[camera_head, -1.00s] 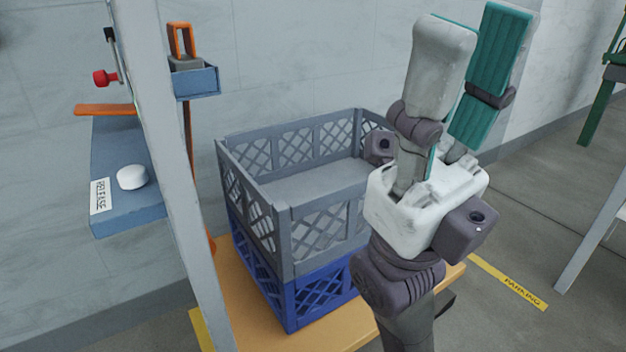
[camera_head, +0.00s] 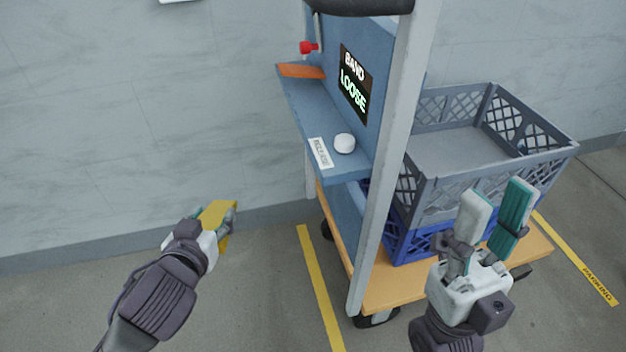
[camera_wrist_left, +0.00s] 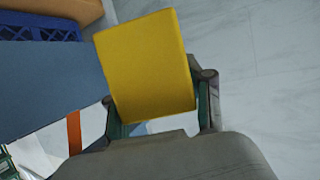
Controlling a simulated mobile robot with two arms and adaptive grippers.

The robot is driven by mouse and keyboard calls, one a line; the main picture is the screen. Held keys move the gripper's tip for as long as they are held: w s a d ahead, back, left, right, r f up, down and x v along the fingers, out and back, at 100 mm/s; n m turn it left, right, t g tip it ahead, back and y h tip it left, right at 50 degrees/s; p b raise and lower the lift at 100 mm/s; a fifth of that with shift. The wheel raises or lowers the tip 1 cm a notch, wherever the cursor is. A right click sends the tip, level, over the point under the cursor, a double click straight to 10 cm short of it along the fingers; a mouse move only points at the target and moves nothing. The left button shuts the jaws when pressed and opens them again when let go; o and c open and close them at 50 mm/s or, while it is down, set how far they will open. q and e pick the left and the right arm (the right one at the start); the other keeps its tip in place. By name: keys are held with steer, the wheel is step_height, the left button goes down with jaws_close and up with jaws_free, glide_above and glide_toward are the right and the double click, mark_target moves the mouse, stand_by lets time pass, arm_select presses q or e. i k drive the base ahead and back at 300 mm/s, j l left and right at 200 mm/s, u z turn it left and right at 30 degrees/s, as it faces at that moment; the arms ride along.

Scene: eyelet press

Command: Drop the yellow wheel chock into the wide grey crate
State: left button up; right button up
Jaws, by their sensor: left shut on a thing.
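My left gripper (camera_head: 222,222) is at the left in the head view, over the floor and left of the cart. It is shut on the yellow wheel chock (camera_head: 216,213), which also fills the middle of the left wrist view (camera_wrist_left: 146,65). The wide grey crate (camera_head: 553,156) stands on top of a blue crate (camera_head: 410,240) on the cart; the part of its inside that I see looks flat and grey. My right gripper (camera_head: 502,205) is in front of the crates with its two fingers apart and nothing between them.
The cart has a grey post (camera_head: 383,180), a blue shelf (camera_head: 318,125) with a white button, and a panel reading "BAND LOOSE" (camera_head: 355,85). These stand between the chock and the grey crate. The orange cart deck (camera_head: 400,290) lies below. Open floor (camera_head: 255,300) is at the left.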

mark_target(445, 162)
steer(key=l+u, duration=0.1)
steer(key=u, duration=0.65)
steer(key=k+l+u, duration=0.1)
steer(key=u, duration=0.3)
steer(key=k+u, duration=0.1)
steer(key=u, duration=0.3)
steer(key=k+l+u, duration=0.15)
steer(key=u, duration=0.2)
steer(key=k+l+u, duration=0.1)
steer(key=u, duration=0.25)
steer(key=k+u, duration=0.2)
steer(key=u, duration=0.15)
steer(key=k+l+z, duration=0.2)
steer(key=k+z, duration=0.35)
steer(key=z, duration=0.35)
steer(key=l+z, duration=0.15)
steer(key=z, duration=0.25)
steer(key=k+l+z, duration=0.1)
steer(key=z, duration=0.35)
steer(key=k+l+z, duration=0.1)
steer(key=z, duration=0.3)
